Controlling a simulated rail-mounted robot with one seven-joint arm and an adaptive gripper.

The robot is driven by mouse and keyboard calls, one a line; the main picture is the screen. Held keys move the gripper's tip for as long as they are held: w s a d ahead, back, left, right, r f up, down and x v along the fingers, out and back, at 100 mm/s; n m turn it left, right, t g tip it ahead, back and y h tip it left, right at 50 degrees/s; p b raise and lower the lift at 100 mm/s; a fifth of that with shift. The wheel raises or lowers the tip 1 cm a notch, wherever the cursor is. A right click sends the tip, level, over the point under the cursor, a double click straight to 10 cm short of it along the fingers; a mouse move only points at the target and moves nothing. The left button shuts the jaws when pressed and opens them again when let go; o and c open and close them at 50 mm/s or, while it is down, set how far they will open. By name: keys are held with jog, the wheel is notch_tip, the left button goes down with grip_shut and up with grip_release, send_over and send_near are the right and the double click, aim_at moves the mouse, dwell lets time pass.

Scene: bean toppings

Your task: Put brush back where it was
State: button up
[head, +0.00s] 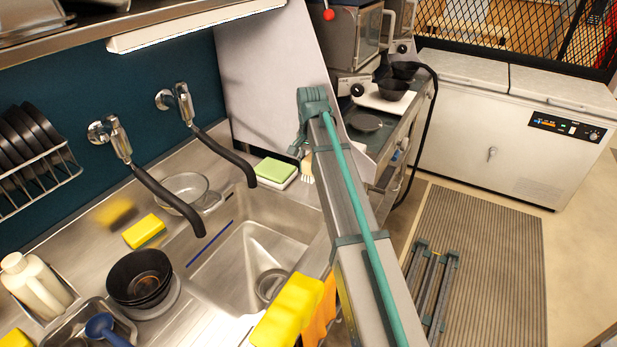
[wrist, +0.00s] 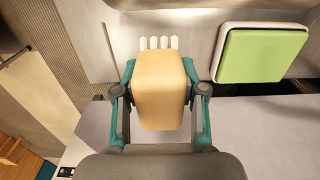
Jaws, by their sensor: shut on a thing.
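The brush (wrist: 158,92) has a pale wooden body, with white bristle tufts showing past its far end in the wrist view. My gripper (wrist: 159,98) is shut on it, one finger on each side of the wood. In the head view the brush (head: 307,167) shows with its bristles low, just right of the green sponge, at the far right corner of the sink counter. My gripper (head: 302,150) is partly hidden behind my arm there. I cannot tell whether the bristles touch the counter.
A green and white sponge (head: 275,170) lies close left of the brush; in the wrist view it (wrist: 262,52) is at the upper right. The sink (head: 245,260), two black taps (head: 165,190), a glass bowl (head: 183,189) and a yellow sponge (head: 144,231) lie further left.

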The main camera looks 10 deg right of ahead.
jog(key=w+f+p, duration=0.1)
jog(key=w+f, duration=0.1)
jog(key=f, duration=0.1)
jog(key=w+f, duration=0.2)
jog(key=w, duration=0.1)
jog(key=shift+d+f+p, duration=0.1)
jog(key=shift+f+p, duration=0.25)
jog(key=shift+f, duration=0.05)
jog(key=shift+s+f, duration=0.1)
jog(key=shift+f, duration=1.5)
jog(key=shift+f, duration=0.1)
jog(key=o, duration=1)
notch_tip(320, 180, up, 12)
jog(key=shift+r+b, duration=0.15)
jog(key=shift+b, duration=0.95)
